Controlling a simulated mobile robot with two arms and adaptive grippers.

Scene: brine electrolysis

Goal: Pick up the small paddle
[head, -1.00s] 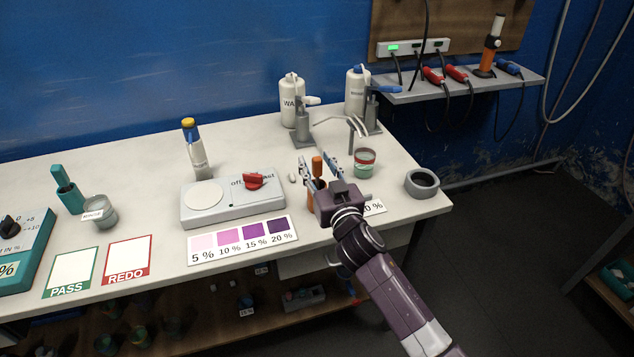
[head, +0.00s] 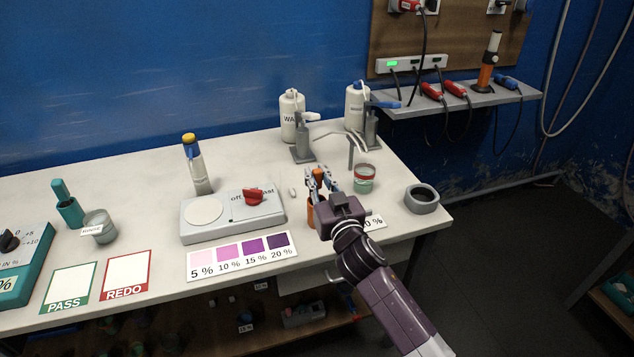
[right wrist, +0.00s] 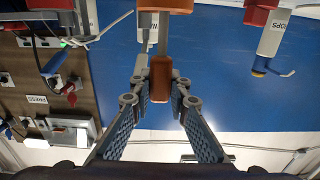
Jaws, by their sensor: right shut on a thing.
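The small paddle has an orange handle (head: 318,174) that stands upright above an orange holder (head: 311,212) on the white table. My right gripper (head: 322,181) is shut on the handle. In the right wrist view the two blue-padded fingers of my right gripper (right wrist: 160,95) close on both sides of the handle (right wrist: 161,80). A thin grey shaft runs from the handle toward the orange holder (right wrist: 166,4). The paddle's lower end is hidden. My left gripper is not in view.
A stirrer with a red knob (head: 255,197) stands left of the gripper. A red-banded cup (head: 364,180) is close on the right, with a grey ring (head: 421,198) beyond it. White bottles (head: 291,112) stand behind. A colour card (head: 243,257) lies in front.

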